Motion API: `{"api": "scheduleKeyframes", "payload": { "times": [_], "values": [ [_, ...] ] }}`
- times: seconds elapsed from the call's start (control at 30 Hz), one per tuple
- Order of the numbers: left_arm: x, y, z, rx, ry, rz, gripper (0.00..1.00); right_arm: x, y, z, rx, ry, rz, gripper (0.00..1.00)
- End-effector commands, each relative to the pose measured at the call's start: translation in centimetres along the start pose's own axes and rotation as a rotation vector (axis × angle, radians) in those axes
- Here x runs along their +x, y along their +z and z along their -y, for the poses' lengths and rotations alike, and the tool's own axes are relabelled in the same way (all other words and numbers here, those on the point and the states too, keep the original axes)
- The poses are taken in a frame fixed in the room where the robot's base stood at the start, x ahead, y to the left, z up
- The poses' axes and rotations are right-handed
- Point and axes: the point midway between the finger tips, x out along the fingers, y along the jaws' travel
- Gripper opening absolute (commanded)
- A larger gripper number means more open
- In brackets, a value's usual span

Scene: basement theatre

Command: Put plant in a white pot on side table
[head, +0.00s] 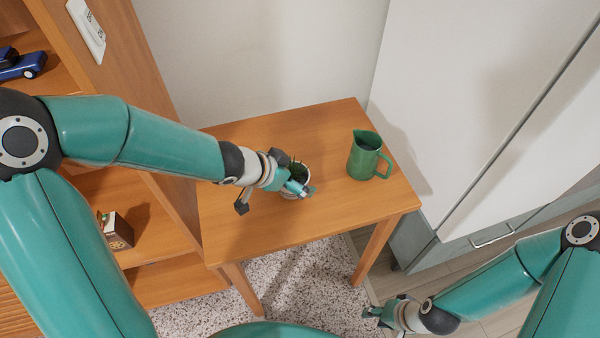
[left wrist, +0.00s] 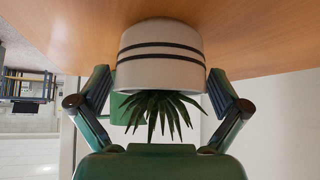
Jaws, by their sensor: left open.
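The plant (head: 298,170) in a white pot stands upright on the wooden side table (head: 250,225), partly hidden by my left gripper (head: 290,187). In the left wrist view, which is upside down, the white pot (left wrist: 162,45) has two dark bands, and spiky green leaves (left wrist: 160,108) show at its mouth. My left gripper (left wrist: 158,78) is open, with one finger on each side of the pot. I cannot tell whether the fingers touch it. My right gripper (head: 382,314) is low in front of the table, away from the plant; its jaws are too small to read.
A green pitcher (head: 363,160) stands on the table to the right of the plant. A wooden shelf (head: 150,225) with a small box (head: 116,232) and a blue toy car (head: 22,65) is at the left. A white cabinet (head: 450,110) is at the right. The table's front is bare.

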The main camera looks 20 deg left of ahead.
Motion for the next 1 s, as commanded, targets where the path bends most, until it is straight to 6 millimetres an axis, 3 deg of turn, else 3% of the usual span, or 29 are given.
{"api": "scheduleKeyframes", "payload": {
  "times": [0.3, 0.5, 0.7, 1.0],
  "values": [
    [-6.6, -0.6, 0.1, -0.002, -0.002, 0.0, 1.0, -5.1, 0.0, 1.9, 0.0, 0.0, 0.0, 0.4],
    [-9.5, -0.4, 0.0, -0.001, -0.001, 0.0, 1.0, -7.2, 0.0, 2.6, 0.0, 0.0, 0.0, 0.4],
    [-10.7, -0.2, 0.0, 0.0, 0.0, -0.001, 1.0, -8.0, 0.0, 2.9, 0.0, 0.0, 0.0, 0.4],
    [-10.7, -0.1, 0.0, 0.001, 0.001, -0.001, 1.0, -8.0, 0.1, 2.9, 0.0, 0.0, 0.0, 0.4]
  ]
}}
